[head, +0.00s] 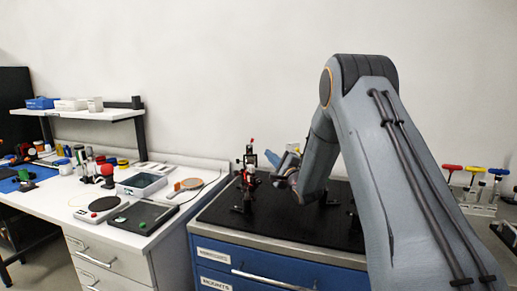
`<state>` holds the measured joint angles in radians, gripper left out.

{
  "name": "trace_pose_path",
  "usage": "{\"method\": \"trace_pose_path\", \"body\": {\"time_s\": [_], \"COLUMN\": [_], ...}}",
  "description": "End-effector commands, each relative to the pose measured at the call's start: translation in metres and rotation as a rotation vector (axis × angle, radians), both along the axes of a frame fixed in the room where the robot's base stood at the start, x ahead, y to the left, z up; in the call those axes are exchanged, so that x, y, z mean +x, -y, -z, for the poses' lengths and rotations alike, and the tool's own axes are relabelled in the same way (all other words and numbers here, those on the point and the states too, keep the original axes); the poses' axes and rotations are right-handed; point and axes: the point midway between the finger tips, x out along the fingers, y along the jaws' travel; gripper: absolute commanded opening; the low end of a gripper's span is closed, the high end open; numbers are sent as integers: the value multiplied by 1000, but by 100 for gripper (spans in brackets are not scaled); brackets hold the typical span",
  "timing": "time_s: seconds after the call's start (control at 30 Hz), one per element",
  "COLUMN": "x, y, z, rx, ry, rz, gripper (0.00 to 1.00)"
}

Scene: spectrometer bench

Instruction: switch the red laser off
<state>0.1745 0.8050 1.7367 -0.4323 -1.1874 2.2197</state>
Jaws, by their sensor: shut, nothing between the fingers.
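A small red and black upright device (250,165) stands on the black bench top (290,222), near its left end. It is too small to tell whether it is the red laser, and I cannot make out a switch or a lit beam. My gripper (277,179) is just right of this device, small and partly hidden by my own arm. Its fingers look shut, with nothing seen between them. I cannot tell whether it touches the device. My arm covers much of the bench's right side.
Blue drawers (232,283) are under the bench top. Red- and yellow-handled tools (452,168) stand at right. The bench front is clear.

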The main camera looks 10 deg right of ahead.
Motion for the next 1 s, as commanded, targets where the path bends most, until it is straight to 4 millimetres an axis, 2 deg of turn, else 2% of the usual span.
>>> {"method": "trace_pose_path", "body": {"time_s": [0.23, 0.37, 0.8, 1.0], "x": [0, 7, 74, 91], "y": [0, -3, -20, -24], "z": [-1, -2, -14, -17], "rx": [0, 0, 0, 0], "ry": [0, 0, 0, 0], "rz": [0, -1, -2, -3], "gripper": [0, 0, 0, 0]}}
